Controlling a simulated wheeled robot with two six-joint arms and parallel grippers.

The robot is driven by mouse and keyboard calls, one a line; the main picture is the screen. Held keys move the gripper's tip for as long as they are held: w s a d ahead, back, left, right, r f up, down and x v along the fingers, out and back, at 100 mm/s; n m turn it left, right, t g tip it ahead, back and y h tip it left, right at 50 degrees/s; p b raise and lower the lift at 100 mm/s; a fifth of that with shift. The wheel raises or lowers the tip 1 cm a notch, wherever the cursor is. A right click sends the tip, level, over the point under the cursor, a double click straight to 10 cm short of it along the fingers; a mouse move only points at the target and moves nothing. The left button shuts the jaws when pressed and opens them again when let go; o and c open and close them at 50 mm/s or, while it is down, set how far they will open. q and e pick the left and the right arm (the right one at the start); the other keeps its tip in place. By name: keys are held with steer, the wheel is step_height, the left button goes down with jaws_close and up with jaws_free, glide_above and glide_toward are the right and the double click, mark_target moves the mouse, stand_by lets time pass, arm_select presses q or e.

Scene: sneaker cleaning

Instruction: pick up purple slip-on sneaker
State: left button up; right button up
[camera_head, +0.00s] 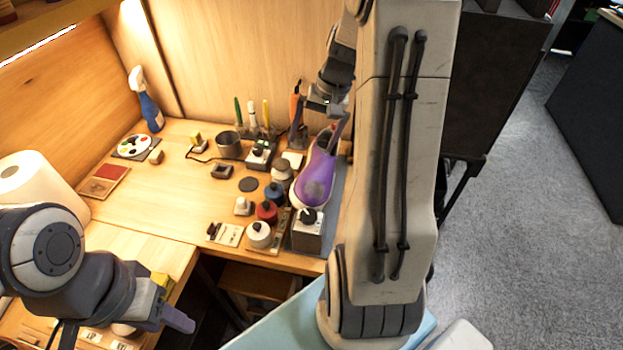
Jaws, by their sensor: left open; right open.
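The purple slip-on sneaker (315,178) is on the right part of the wooden workbench, toe toward me, with a white sole edge. My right gripper (338,122) is at the sneaker's far, heel end, with a grey finger close to the opening. It is open; my large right arm hides part of it and the area right of the shoe. I cannot tell whether the finger touches the shoe. My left gripper (170,310) is open and empty at the lower left, well away from the sneaker.
A dark cup (229,145) and upright brushes (252,114) stand behind. A spray bottle (147,100) and paper roll (40,187) are left.

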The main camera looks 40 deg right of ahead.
steer(key=m, duration=0.2)
glide_toward(324, 162)
step_height(324, 162, down, 2)
steer(key=f, duration=0.1)
steer(key=w+f, duration=0.1)
steer(key=f, duration=0.1)
steer(key=shift+w+f+b, duration=0.25)
steer(key=shift+f+b, duration=0.05)
steer(key=shift+w+x, duration=0.15)
steer(key=shift+x, duration=1.4)
steer(key=shift+w+x, duration=0.1)
steer(key=shift+x, duration=1.45)
steer(key=shift+d+r, duration=0.1)
steer(key=shift+d, duration=0.05)
steer(key=c, duration=1.5)
steer(key=shift+c, duration=0.2)
steer(key=shift+r, duration=0.1)
